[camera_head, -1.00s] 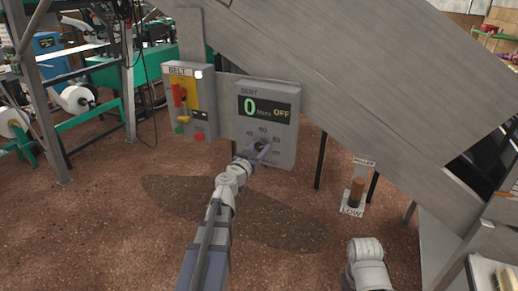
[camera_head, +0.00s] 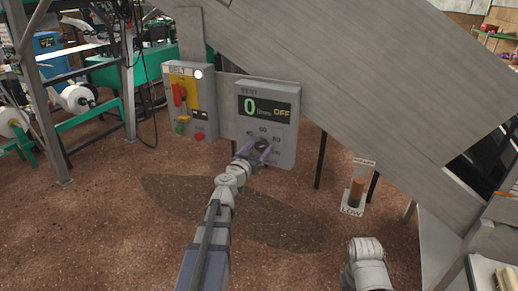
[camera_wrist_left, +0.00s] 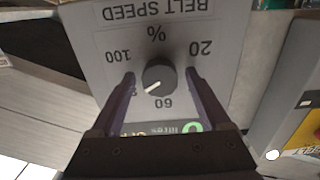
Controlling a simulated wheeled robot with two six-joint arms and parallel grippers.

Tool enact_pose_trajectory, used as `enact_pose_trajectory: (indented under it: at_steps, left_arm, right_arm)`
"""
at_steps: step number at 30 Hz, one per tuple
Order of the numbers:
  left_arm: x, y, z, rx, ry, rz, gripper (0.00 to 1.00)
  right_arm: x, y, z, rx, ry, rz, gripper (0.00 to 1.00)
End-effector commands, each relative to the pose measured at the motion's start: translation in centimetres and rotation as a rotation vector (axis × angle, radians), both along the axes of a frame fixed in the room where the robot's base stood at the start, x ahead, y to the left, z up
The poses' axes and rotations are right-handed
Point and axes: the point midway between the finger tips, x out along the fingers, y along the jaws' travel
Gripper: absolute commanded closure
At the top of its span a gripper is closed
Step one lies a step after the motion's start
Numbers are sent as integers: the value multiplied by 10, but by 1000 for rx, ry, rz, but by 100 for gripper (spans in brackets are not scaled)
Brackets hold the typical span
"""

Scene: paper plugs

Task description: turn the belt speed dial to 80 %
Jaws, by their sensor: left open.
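The belt speed dial (camera_wrist_left: 160,76) is a dark round knob on a grey panel (camera_wrist_left: 105,30), seen upside down in the left wrist view. Its white mark points to the lower left, toward a number partly hidden by a finger, between 60 and 100. My left gripper (camera_wrist_left: 160,79) is open, one finger on each side of the knob, with a visible gap on both sides. In the head view my left gripper (camera_head: 254,152) is at the dial (camera_head: 262,144), low on the panel. The display (camera_head: 268,108) reads 0 and OFF.
A belt switch box (camera_head: 190,105) with red, yellow and green controls stands left of the panel. A large grey sloping chute (camera_head: 350,70) runs behind it. A LOW-marked gauge (camera_head: 356,192) stands to the right. The brown floor in front is open.

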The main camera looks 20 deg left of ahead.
Motion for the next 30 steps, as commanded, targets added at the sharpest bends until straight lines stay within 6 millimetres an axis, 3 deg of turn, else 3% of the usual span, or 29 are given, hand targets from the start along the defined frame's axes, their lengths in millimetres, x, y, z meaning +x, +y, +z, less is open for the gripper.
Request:
enact_pose_trajectory:
  at_steps: [15,30]
  left_arm:
    - [-72,-1,0,0,0,1,20]
    - [-76,0,0,0,0,0,20]
  right_arm:
    - [0,0,0,0,0,0,50]
    - [0,0,0,0,0,0,50]
